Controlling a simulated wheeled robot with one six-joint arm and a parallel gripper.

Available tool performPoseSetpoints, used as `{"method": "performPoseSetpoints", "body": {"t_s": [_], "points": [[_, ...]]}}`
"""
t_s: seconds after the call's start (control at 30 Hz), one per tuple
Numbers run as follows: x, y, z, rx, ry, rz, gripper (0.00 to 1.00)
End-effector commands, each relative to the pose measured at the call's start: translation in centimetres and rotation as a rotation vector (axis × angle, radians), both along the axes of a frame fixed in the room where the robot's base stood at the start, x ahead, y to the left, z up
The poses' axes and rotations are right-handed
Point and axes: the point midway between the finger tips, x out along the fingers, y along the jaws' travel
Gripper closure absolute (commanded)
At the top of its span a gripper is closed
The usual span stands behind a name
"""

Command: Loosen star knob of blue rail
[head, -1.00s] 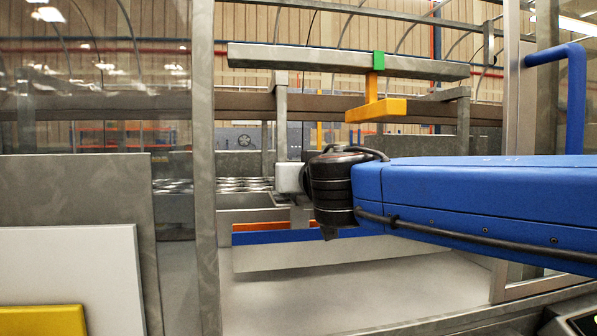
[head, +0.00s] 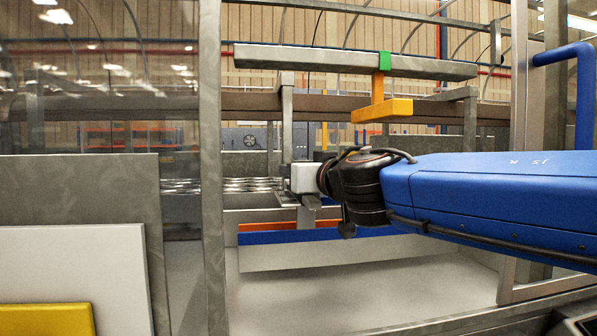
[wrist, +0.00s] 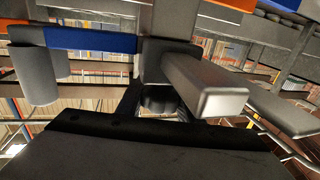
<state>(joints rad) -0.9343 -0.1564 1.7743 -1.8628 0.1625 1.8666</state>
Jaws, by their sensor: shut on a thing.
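The blue rail (head: 300,236) runs along the front of the conveyor in the head view, with an orange strip (head: 270,226) behind it. Part of the blue rail (wrist: 95,41) also shows at the upper left in the wrist view. The dark star knob (wrist: 158,100) sits between the two black fingers of my gripper (wrist: 158,104) in the wrist view. The fingers are shut on it. Its underside is partly hidden by the gripper body. In the head view my arm's wrist covers part of the rail, and the knob cannot be made out.
A light metal bar (wrist: 206,88) juts close beside the gripper in the wrist view. A metal beam (head: 330,60) with a yellow block (head: 383,110) hangs above my arm. A steel post (head: 212,170) stands left of the opening, and a blue handle (head: 582,95) is at the right.

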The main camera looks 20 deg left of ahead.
Motion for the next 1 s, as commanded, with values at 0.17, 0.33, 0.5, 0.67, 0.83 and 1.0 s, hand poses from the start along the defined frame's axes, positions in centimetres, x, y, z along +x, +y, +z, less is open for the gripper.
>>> {"method": "performPoseSetpoints", "body": {"t_s": [0.17,0.33,0.5,0.67,0.83,1.0], "points": [[0.1,0.1,-0.3,-0.004,0.004,0.0,0.48],[0.0,0.1,-0.2,-0.002,0.002,0.0,0.48],[-0.1,-0.1,-0.1,-0.001,0.001,0.0,0.48],[-1.1,-1.1,0.1,0.001,-0.001,0.0,0.48],[-3.0,-2.9,0.0,0.001,0.0,0.001,0.48],[-5.0,-4.9,0.0,0.001,0.001,0.001,0.48]]}}
